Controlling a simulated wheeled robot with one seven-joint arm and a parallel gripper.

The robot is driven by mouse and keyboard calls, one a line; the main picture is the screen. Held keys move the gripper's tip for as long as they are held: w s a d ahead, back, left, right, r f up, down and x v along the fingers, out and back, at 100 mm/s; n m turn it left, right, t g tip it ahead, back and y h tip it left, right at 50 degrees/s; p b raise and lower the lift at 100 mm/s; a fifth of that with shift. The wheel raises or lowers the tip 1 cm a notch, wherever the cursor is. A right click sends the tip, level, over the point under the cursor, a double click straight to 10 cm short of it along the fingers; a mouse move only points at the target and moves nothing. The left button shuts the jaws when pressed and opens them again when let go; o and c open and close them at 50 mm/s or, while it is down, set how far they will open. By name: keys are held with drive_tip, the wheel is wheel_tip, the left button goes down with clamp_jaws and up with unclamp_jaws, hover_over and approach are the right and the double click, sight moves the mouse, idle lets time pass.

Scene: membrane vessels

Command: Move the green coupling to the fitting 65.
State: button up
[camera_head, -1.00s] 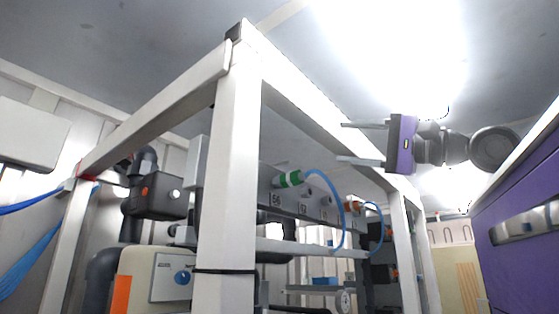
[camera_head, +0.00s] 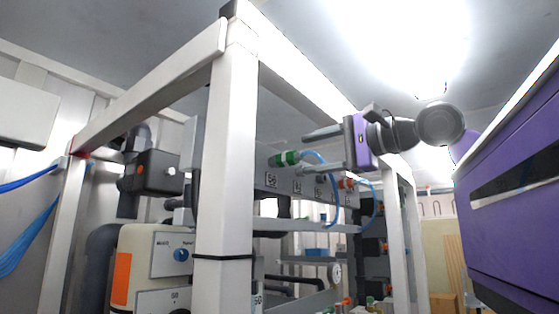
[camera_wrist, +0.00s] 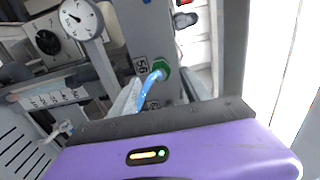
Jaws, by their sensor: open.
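The green coupling (camera_head: 285,158) sits on a fitting of the grey panel (camera_head: 262,170), above a label that seems to read 56. A blue hose (camera_head: 334,200) runs from it. My gripper (camera_head: 302,153) is open, its fingers pointing left towards the coupling, just right of it in the head view. In the wrist view the green coupling (camera_wrist: 161,69) and its hose (camera_wrist: 149,88) appear between the open fingers (camera_wrist: 158,76), with nothing gripped. More fittings with labels run to the right along the panel; I cannot read a 65 surely.
A white frame post (camera_head: 226,170) stands left of the panel, and a top beam (camera_head: 300,85) runs above my gripper. An orange coupling (camera_head: 346,184) with a blue hose sits further right. A gauge (camera_wrist: 79,19) shows in the wrist view.

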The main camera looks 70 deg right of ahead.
sight(301, 156)
drive_tip(key=shift+x, duration=3.05)
drive_tip(key=shift+c, duration=0.3)
clamp_jaws()
drive_tip(key=shift+s, duration=0.15)
drive_tip(key=shift+b+v, duration=0.55)
drive_tip(key=shift+v, duration=2.35)
drive_tip(key=shift+a+r, duration=0.1)
drive_tip(key=shift+r, duration=0.1)
